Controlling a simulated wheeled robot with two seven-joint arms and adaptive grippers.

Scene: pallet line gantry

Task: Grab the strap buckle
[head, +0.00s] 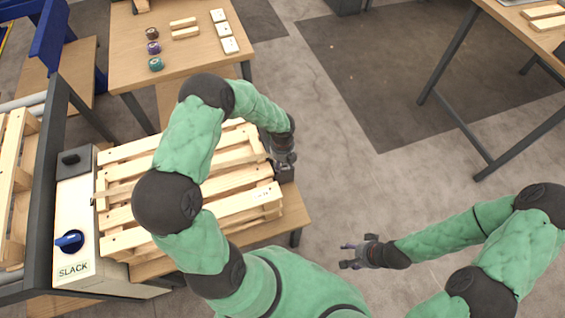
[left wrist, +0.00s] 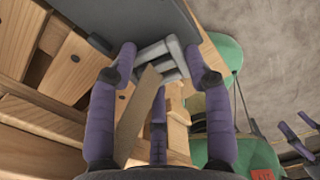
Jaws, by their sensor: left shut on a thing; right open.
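The grey strap buckle (left wrist: 172,62) is a frame with bars, seen in the left wrist view. A flat tan strap (left wrist: 132,115) runs from it toward the wrist. My left gripper (left wrist: 160,66) has its purple fingers closed on the buckle from both sides, with a third finger below. In the head view my left gripper (head: 283,155) is at the right end of the wooden pallet (head: 245,202), and the buckle cannot be made out there. My right gripper (head: 355,255) is open and empty, low over the floor right of the pallet.
A unit marked SLACK (head: 73,270) with a blue knob (head: 69,241) stands left of the pallet. A table (head: 120,65) behind holds coloured rolls and blocks. Another table (head: 540,40) stands at the far right. Floor between is clear. A dark panel (left wrist: 130,20) is close to the buckle.

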